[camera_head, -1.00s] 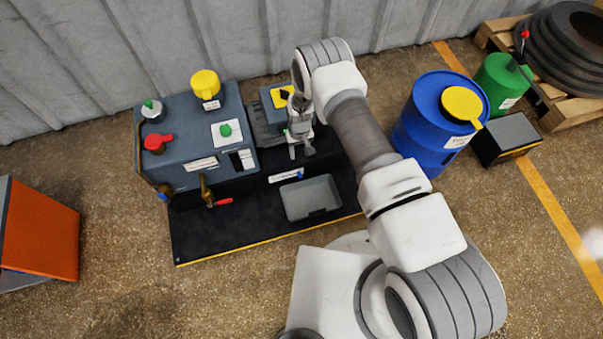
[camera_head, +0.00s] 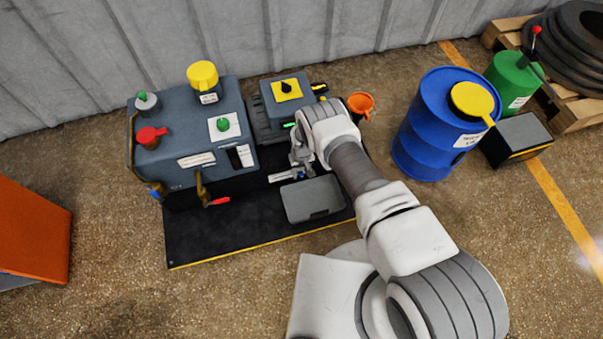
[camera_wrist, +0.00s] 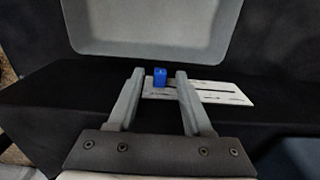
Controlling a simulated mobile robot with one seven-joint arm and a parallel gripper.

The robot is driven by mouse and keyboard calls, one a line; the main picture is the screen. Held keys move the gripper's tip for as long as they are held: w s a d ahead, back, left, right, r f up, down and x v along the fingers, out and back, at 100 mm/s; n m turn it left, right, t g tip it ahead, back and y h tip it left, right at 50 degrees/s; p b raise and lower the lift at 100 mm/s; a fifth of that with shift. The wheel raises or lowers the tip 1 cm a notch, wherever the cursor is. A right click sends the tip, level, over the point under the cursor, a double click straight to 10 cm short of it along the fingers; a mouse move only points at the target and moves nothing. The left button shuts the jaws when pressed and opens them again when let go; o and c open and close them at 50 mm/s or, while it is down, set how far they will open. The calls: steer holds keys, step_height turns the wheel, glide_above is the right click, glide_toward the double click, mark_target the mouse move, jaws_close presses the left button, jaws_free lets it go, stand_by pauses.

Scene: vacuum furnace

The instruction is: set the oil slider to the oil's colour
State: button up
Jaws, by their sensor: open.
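The slider's blue knob (camera_wrist: 160,77) sits at one end of a white marked plate (camera_wrist: 205,92) on the black base. In the wrist view my gripper (camera_wrist: 160,86) is open, with one finger on each side of the knob and a gap to both; I cannot tell how deep the fingertips reach. In the head view the plate (camera_head: 284,176) shows below my gripper (camera_head: 301,171), which partly hides the knob. A dark upright window (camera_head: 234,158) with a white strip beside it is on the blue-grey machine; it may be the oil glass, but its oil colour is unclear.
A grey tray (camera_head: 290,207) lies right in front of the slider plate. The machine (camera_head: 178,160) carries a red-handled valve (camera_head: 218,201) left of the plate. A pump with a yellow panel (camera_head: 280,94) and an orange funnel (camera_head: 361,102) stand behind; a blue drum (camera_head: 425,145) is to the right.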

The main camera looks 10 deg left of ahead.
jaws_close()
stand_by(1.4)
